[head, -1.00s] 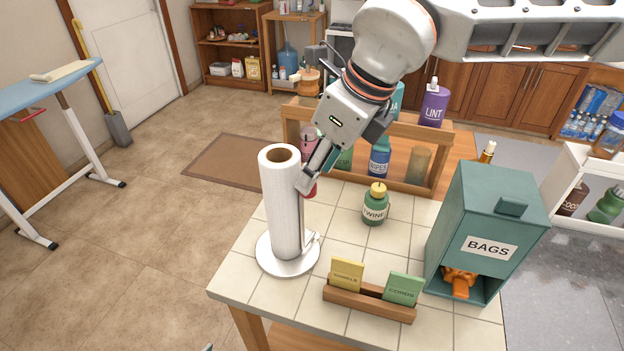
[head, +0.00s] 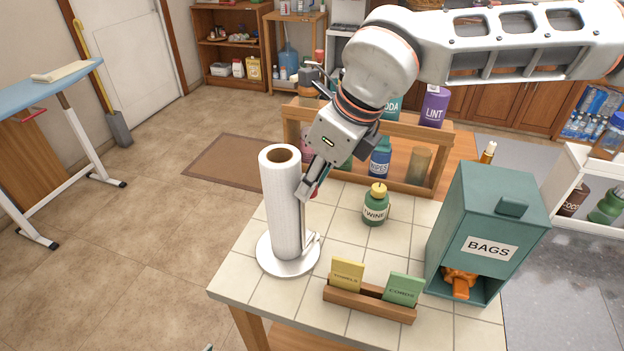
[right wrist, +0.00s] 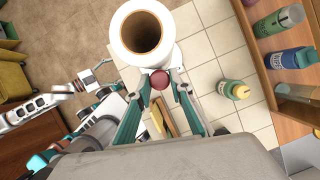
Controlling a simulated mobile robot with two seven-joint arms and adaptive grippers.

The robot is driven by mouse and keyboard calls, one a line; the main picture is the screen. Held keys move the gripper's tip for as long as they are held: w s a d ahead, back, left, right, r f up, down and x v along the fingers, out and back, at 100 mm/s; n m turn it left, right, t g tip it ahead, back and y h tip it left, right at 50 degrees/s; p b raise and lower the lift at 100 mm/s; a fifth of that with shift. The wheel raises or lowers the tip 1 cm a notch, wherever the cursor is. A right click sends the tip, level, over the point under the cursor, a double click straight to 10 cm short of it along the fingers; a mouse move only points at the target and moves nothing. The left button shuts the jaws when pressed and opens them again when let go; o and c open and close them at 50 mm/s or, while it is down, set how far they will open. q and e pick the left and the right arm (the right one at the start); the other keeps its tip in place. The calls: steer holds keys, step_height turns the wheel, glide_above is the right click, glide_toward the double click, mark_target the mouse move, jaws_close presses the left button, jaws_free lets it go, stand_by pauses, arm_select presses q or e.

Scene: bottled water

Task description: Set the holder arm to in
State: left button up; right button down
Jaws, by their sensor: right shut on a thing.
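A white paper towel roll (head: 281,205) stands upright on a round white holder base (head: 285,264) near the tiled table's left edge. The thin holder arm (head: 304,221) rises along the roll's right side, close to it. My right gripper (head: 304,192) is at the arm's upper end. In the right wrist view, its teal fingers (right wrist: 160,84) are shut on the dark red knob (right wrist: 159,79) of the holder arm, just beside the roll (right wrist: 141,34). The fingers partly hide the knob in the head view. Only a small teal tip, possibly my left gripper (head: 208,347), shows at the bottom edge.
A green twine bottle (head: 376,206) stands right of the roll. A wooden card rack (head: 368,302) is in front, and a teal bags box (head: 489,225) is at the right. A wooden shelf (head: 415,183) with bottles stands behind. Tiles between roll and twine are clear.

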steer(key=shift+d+n, duration=0.25)
steer(key=shift+n, duration=0.25)
steer(key=c, duration=1.8)
jaws_free()
steer(key=v, duration=1.2)
steer(key=shift+w+d, duration=0.1)
steer(key=shift+w, duration=0.05)
